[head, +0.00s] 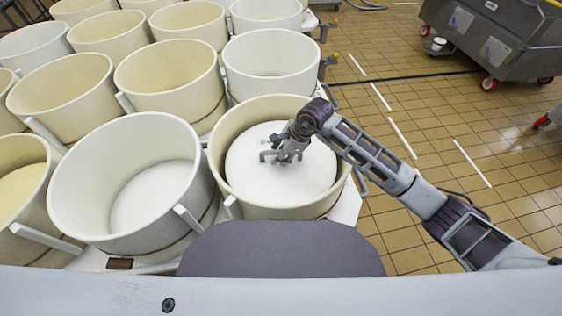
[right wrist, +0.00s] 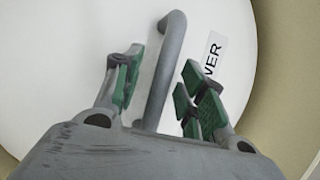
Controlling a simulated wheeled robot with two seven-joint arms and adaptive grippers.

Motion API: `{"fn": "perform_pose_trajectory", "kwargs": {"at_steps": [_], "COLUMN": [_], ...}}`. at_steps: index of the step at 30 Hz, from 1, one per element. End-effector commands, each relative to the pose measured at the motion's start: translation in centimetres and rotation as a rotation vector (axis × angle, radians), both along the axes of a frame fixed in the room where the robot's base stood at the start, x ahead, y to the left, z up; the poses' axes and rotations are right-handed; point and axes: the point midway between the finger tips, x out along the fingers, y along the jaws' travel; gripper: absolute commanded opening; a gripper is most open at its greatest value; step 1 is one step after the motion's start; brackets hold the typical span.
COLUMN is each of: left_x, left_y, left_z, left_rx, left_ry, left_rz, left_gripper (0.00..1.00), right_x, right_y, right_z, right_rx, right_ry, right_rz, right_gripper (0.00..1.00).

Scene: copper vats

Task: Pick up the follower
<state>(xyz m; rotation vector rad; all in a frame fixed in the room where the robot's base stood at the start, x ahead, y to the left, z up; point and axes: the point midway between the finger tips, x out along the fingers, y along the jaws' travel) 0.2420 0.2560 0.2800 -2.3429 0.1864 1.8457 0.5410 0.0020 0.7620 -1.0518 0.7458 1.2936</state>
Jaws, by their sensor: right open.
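The follower (head: 300,186) is a round white disc lying inside a cream round vat (head: 240,118) in the nearest row. My right gripper (head: 272,155) is over the disc. In the wrist view my right gripper (right wrist: 160,88) is open, its green-padded fingers on either side of the handle, both apart from it. My left gripper is not in view.
The vat wall surrounds the disc. Another large vat (head: 75,190) stands close on its left, and several more fill the upper left. A grey wheeled steel machine (head: 490,40) is at the upper right. The tiled floor (head: 450,130) on the right is mostly clear.

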Motion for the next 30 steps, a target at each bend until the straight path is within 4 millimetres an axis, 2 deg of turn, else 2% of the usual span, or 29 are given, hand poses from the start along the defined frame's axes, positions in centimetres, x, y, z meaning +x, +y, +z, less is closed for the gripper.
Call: {"fn": "perform_pose_trajectory", "kwargs": {"at_steps": [3,12,30], "left_x": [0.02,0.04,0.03], "left_y": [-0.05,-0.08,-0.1], "left_z": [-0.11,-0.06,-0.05], "left_rx": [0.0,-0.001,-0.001], "left_ry": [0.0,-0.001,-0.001], "left_rz": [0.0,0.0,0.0], "left_gripper": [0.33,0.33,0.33], "right_x": [0.0,-0.02,0.07], "right_y": [0.0,0.02,0.14], "right_z": [-0.1,-0.07,0.22], "right_rx": [0.0,0.0,0.004], "right_ry": [0.0,0.0,-0.004], "right_rz": [0.0,0.0,0.001], "right_gripper": [0.4,0.01,0.0]}}
